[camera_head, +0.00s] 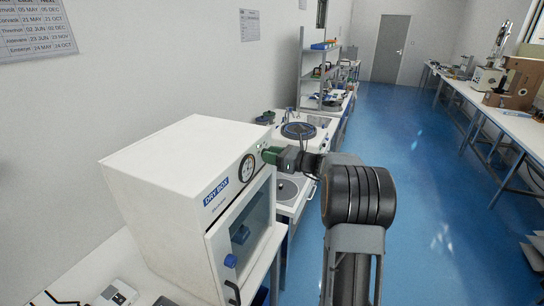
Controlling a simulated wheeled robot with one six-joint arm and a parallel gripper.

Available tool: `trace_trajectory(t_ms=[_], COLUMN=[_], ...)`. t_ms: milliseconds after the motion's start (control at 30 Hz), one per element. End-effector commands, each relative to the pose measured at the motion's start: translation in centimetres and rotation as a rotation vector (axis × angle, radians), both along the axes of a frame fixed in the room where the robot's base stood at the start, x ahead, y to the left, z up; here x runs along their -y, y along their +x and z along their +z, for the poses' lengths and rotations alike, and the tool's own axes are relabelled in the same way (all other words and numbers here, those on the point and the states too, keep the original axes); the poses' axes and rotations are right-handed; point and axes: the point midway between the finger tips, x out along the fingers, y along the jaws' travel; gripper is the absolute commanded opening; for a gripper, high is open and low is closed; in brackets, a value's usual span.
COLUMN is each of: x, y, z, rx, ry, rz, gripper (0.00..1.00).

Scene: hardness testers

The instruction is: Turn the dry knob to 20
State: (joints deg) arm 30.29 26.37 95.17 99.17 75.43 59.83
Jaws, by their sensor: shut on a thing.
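A white box-shaped dry box (183,165), labelled "DRY BOX", stands on a white bench at the left. Its front faces right and bears a round dial (247,168) with a white face. My gripper (268,154) reaches in from the right at the upper far corner of that front, just past the dial. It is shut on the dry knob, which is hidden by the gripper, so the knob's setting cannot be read.
Beyond the box stand polishing machines with round plates (299,131) and a shelf unit (319,75). A small device (116,294) lies on the bench at the lower left. The blue floor (430,190) is clear to the right, up to another bench (500,115).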

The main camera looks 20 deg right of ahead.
Motion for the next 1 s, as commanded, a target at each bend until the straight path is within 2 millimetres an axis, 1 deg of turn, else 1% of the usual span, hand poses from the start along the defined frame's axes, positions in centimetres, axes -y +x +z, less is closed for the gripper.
trace_trajectory(t_ms=[267,1000], x=[0.00,-0.03], y=[0.00,-0.02], z=[-0.60,-0.64], rx=[0.114,0.587], ry=[-0.122,-0.638], rz=[-0.001,-0.001], gripper=[0.10,0.10])
